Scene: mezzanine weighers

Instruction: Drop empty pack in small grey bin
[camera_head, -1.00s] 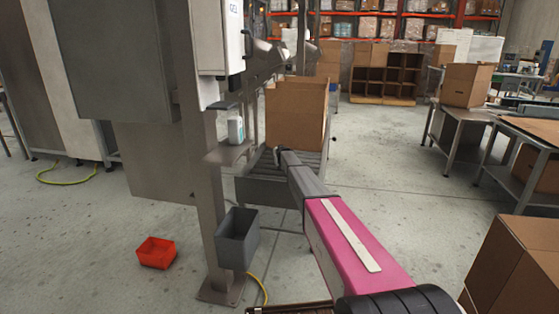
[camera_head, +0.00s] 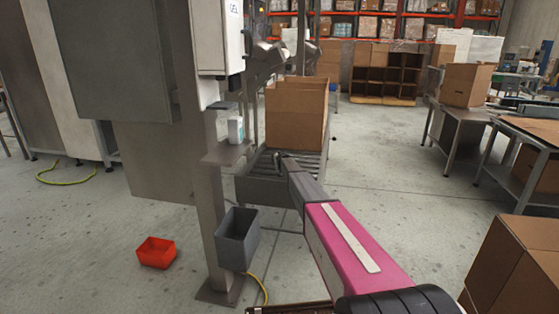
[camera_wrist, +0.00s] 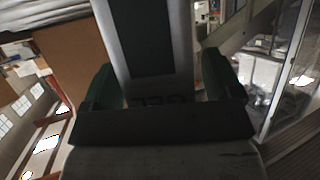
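The small grey bin (camera_head: 238,238) stands open-topped beside the foot of the metal post, with its inside empty as far as I see. My arm reaches forward from the lower right, and its far end is near the front of a carton. My gripper (camera_wrist: 165,80) shows in the wrist view as two dark green fingers set apart.
A red bin (camera_head: 156,252) sits on the floor left of the post (camera_head: 210,215). A white bottle (camera_head: 236,130) stands on the post's small shelf (camera_head: 228,152). A tall carton (camera_head: 296,115) stands on the roller conveyor (camera_head: 262,190). More cartons (camera_head: 515,265) are at the lower right.

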